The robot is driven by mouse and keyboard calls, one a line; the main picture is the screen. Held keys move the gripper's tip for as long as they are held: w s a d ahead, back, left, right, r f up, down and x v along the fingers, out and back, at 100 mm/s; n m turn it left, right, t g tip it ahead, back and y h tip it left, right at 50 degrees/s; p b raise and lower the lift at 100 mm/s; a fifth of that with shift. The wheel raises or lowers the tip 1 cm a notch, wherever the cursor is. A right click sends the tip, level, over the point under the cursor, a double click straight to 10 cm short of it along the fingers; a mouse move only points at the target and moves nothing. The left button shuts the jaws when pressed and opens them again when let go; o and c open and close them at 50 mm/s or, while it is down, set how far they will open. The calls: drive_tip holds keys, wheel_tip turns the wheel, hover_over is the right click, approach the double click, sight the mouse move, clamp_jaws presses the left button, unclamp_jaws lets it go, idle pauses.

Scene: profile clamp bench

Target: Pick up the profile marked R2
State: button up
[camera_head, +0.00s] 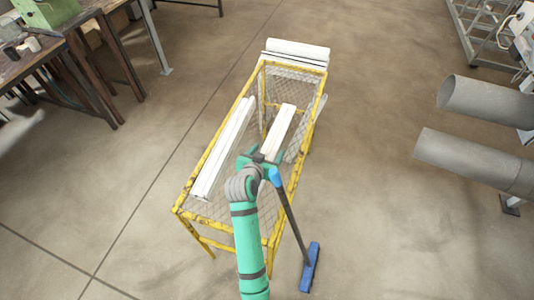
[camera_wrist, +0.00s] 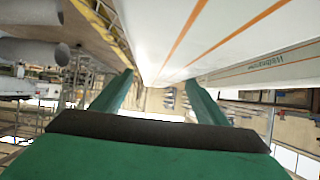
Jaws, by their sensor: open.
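No R2 mark is legible, so I cannot tell which profile carries it. In the head view a long white profile (camera_head: 224,150) lies along the left of a yellow mesh rack (camera_head: 186,215). A shorter white profile (camera_head: 280,128) lies in the rack's middle. My gripper (camera_head: 262,160) is at this shorter profile's near end. In the wrist view my gripper (camera_wrist: 160,88) is open, and a white profile with orange stripes (camera_wrist: 200,35) fills the space above and between its fingers. I cannot tell whether the fingers touch it.
More white profiles (camera_head: 297,50) lie crosswise at the rack's far end. A broom with a blue head (camera_head: 311,268) leans at the rack's right side. Large grey pipes (camera_head: 470,160) are at the right, a wooden workbench (camera_head: 75,35) at the upper left. The floor between is clear.

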drive_tip(key=shift+w+f, duration=0.1)
drive_tip(key=c, duration=1.5)
drive_tip(key=shift+c, duration=0.8)
